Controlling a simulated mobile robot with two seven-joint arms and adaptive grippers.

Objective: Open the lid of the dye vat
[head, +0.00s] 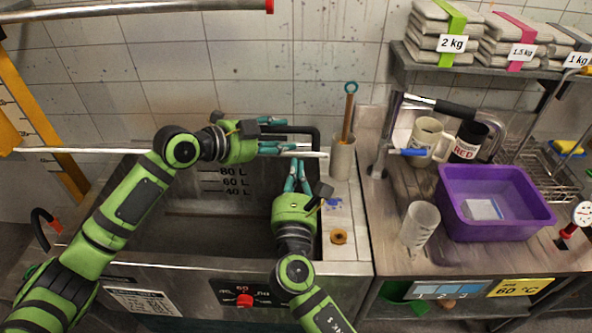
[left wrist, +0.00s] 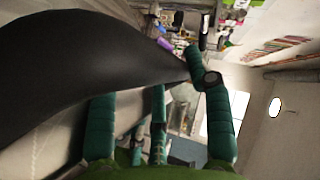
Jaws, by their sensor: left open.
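The dye vat (head: 200,285) is a steel tank with litre marks on its inner back wall. Its lid (head: 100,151) shows almost edge-on as a thin pale strip, raised, with the tank's inside visible below it. A black handle (head: 318,136) stands on the lid's right part. My left gripper (head: 290,139) is at the handle with its fingers apart. In the left wrist view the dark handle (left wrist: 80,60) looms large in front of the fingers. My right gripper (head: 297,166) points up under the lid's right end. Whether its fingertips touch the lid cannot be told.
A white holder (head: 342,160) with a wooden stick stands right of the vat. A shelf (head: 430,70) hangs above. A red knob (head: 244,300) is on the vat's front.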

